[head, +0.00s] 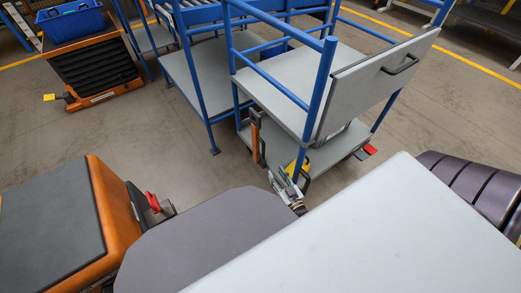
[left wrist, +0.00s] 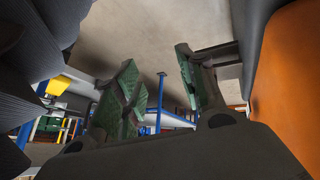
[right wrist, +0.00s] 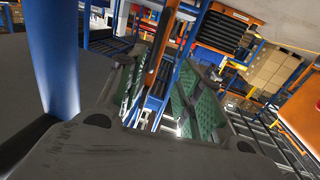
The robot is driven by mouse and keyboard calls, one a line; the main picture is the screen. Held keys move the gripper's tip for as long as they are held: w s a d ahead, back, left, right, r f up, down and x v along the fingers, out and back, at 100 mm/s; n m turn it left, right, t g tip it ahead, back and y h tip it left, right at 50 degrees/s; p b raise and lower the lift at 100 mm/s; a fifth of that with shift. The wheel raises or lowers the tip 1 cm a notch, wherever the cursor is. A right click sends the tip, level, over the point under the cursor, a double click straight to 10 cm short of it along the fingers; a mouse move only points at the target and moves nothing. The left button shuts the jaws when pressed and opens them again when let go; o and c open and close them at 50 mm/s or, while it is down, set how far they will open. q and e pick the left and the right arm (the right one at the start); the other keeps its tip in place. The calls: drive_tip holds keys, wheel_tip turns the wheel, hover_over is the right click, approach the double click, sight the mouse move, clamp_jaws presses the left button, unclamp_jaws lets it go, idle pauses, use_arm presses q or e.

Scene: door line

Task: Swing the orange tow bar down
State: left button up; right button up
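The orange tow bar (head: 257,142) stands upright at the near left corner of the blue-framed cart (head: 318,95). My right gripper (head: 287,188) is in front of the cart, near its blue corner post, to the right of and below the bar. In the right wrist view the gripper (right wrist: 160,105) is open. The orange bar (right wrist: 161,45) shows beyond and between its green-padded fingers, and I see no contact. My left gripper (left wrist: 160,95) is open and empty in the left wrist view. It is not visible in the head view.
An orange and grey vehicle (head: 50,215) with a red-handled part (head: 153,202) stands at left. A red pedal (head: 369,150) is at the cart's right. A blue bin (head: 70,22) sits on an orange-black unit (head: 98,72). Floor left of the tow bar is clear.

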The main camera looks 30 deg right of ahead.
sight(264, 151)
use_arm(q)
drive_tip(key=shift+w+d+r, duration=0.25)
drive_tip(key=shift+w+r, duration=0.05)
drive_tip(key=shift+r, duration=0.2)
use_arm(e)
drive_tip(key=shift+w+d+r+h, duration=0.2)
drive_tip(key=shift+w+r+h, duration=0.1)
drive_tip(key=shift+w, duration=0.05)
drive_tip(key=shift+w, duration=0.15)
